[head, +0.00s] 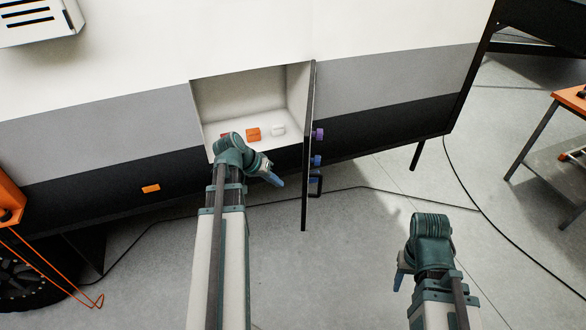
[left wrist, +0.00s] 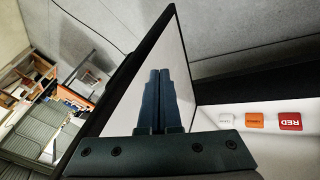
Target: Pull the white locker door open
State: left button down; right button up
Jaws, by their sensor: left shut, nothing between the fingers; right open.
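The locker door (head: 308,150) stands swung out from the caravan side, seen nearly edge-on at the right of the open locker (head: 245,95). A purple knob, a blue one and a dark handle (head: 315,187) stick out on its right side. In the left wrist view the door's pale inner face (left wrist: 120,105) with a dark rim fills the middle. My left gripper (head: 277,181) is shut and empty, in front of the opening and left of the door; its fingers (left wrist: 158,75) overlap the door's inner face, contact unclear. My right gripper (head: 399,280) is open and empty at lower right.
Inside the locker are a red block, partly hidden by my left arm, an orange block (head: 253,134) and a white block (head: 278,129). An orange-topped table (head: 572,98) stands at far right. Cables lie on the otherwise clear floor. A wheel (head: 25,285) is at lower left.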

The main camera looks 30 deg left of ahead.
pick_arm(q)
jog(key=a+r, duration=0.3)
jog(key=a, duration=0.1)
jog(key=w+d+f+b, duration=0.6)
jog(key=f+b, duration=0.1)
jog(key=f, duration=0.1)
jog(key=shift+w+d+f+n+t, duration=0.2)
jog(key=shift+w+d+n+t, duration=0.1)
jog(key=shift+t, duration=0.1)
pick_arm(e)
notch_tip(320, 180, down, 6)
jog(key=shift+f, duration=0.1)
pick_arm(q)
jog(key=w+d+n+y, duration=0.1)
jog(key=w+d, duration=0.8)
jog(key=d, duration=0.3)
jog(key=w+d+n+y, duration=0.1)
jog(key=w+d+n, duration=0.1)
jog(key=w+d, duration=0.8)
jog(key=d, duration=0.3)
jog(key=shift+t, duration=0.3)
